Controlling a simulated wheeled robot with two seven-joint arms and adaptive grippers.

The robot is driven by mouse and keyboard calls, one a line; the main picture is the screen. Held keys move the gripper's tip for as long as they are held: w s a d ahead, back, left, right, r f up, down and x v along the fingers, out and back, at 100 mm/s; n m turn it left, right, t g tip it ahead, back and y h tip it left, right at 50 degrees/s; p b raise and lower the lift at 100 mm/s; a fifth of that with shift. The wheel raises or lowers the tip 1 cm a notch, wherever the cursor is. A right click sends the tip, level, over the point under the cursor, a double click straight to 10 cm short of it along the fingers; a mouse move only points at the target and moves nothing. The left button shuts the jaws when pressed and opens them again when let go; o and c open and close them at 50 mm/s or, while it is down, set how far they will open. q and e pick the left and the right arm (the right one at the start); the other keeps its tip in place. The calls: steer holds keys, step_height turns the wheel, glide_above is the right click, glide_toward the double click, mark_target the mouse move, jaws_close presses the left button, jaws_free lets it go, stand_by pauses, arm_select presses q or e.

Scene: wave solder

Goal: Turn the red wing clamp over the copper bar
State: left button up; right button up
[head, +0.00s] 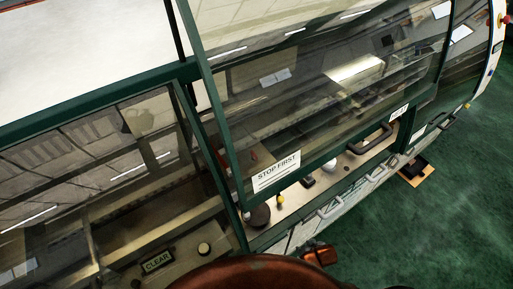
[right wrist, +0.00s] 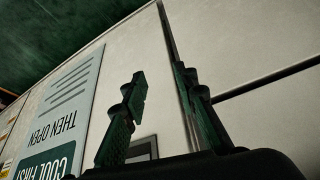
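A small red piece (head: 253,155) shows behind the glass of the machine in the head view; it may be the red wing clamp, but it is too small to tell. I cannot make out the copper bar. My right gripper (right wrist: 160,115) shows in the right wrist view with its two dark fingers apart and nothing between them. It faces a pale machine panel (right wrist: 245,45). It is not recognizable in the head view. My left gripper is in neither view.
A green-framed glass hood (head: 335,181) with a STOP FIRST label (head: 276,171) covers the machine's inside. A black handle (head: 370,138) and small knobs sit along the front ledge. A sign reading COOL FIRST, THEN OPEN (right wrist: 62,105) is left of my right gripper.

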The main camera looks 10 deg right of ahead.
steer(key=w+r+t+p, duration=0.1)
steer(key=w+r+p, duration=0.1)
steer(key=r, duration=1)
steer(key=w+r+t+p, duration=0.1)
steer(key=w+r+p, duration=0.1)
steer(key=r, duration=0.9)
steer(key=w+a+r+n+t+y, duration=0.1)
steer(key=w+a+r, duration=0.3)
steer(key=w, duration=0.4)
steer(key=w+a+r+n+t+y, duration=0.1)
steer(key=w+a+r, duration=0.3)
steer(key=w, duration=0.4)
steer(key=w+a+r+n+t+y, duration=0.1)
steer(key=w+a+r+t+y, duration=0.1)
steer(key=w+a, duration=0.4)
steer(key=shift+w+a+r+t+p, duration=0.15)
steer(key=shift+w+r+t, duration=0.25)
steer(key=shift+w+r, duration=0.3)
steer(key=shift+w+r+t+p, duration=0.15)
steer(key=shift+w+r+t, duration=0.3)
steer(key=shift+w, duration=0.3)
steer(key=p+x, duration=0.1)
steer(key=x, duration=0.5)
steer(key=shift+w+a, duration=0.15)
steer(key=shift+a, duration=0.05)
steer(key=shift+w+a+f, duration=0.15)
steer(key=shift+w+f, duration=0.05)
steer(key=shift+w, duration=0.2)
steer(key=shift+c, duration=0.5)
jaws_close()
